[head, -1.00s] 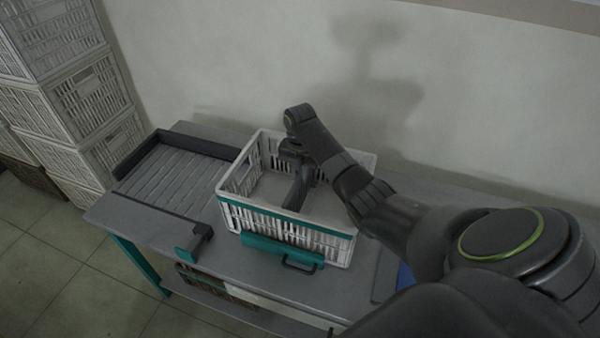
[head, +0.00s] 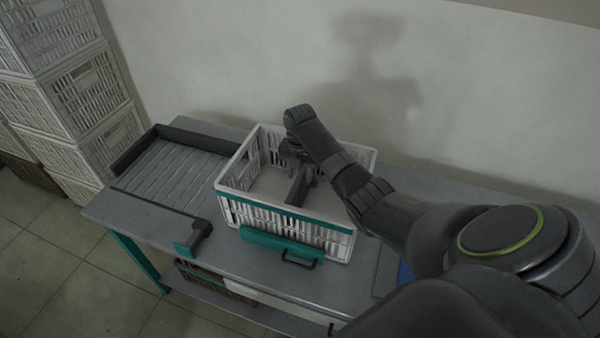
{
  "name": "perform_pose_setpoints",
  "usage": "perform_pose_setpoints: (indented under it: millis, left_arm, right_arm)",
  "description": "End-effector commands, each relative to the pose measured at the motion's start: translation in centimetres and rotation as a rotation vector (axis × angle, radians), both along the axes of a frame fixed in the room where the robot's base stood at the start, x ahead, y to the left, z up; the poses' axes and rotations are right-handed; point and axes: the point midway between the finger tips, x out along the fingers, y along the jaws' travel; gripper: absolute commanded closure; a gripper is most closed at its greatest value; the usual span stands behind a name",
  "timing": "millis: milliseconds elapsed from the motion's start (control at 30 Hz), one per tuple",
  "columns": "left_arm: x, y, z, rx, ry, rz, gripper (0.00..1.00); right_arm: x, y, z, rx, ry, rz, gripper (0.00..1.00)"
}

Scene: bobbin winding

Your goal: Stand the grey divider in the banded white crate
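The white crate (head: 335,222) with a teal band stands on the grey table, open at the top. A dark grey upright panel, which looks like the divider (head: 296,191), stands inside it near the middle, running from front to back. My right gripper (head: 306,174) points down into the crate at the panel's back part. Its fingers are small and dark against the panel, so I cannot tell whether they grip it or are open beside it. The panel's lower edge is partly hidden by the crate's front wall. My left gripper is out of view.
A teal piece with a dark handle (head: 283,248) is at the crate's front. A grey ribbed tray (head: 175,180) with dark edges lies left of the crate. White crates (head: 75,100) are stacked at the far left. A wall stands behind the table.

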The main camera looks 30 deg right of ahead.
Motion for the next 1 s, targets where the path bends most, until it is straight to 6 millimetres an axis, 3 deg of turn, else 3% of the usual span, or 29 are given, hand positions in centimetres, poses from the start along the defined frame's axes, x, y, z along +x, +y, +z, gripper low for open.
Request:
perform_pose_setpoints:
  millis: [200,367,667,800,1000]
  left_arm:
    - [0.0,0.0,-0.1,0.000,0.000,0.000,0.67]
    - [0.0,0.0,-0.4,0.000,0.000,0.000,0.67]
    - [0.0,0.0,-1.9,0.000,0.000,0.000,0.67]
    - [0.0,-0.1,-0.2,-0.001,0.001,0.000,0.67]
    - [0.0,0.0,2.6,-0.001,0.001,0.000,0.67]
  right_arm:
    - [0.0,0.0,0.1,0.000,0.000,0.000,0.58]
    - [0.1,-0.1,1.7,-0.001,-0.002,-0.001,0.58]
    - [0.1,0.0,8.7,-0.002,-0.007,0.001,0.58]
    - [0.0,0.0,12.7,-0.001,-0.002,0.001,0.58]
    - [0.0,0.0,15.1,0.000,0.000,0.000,0.58]
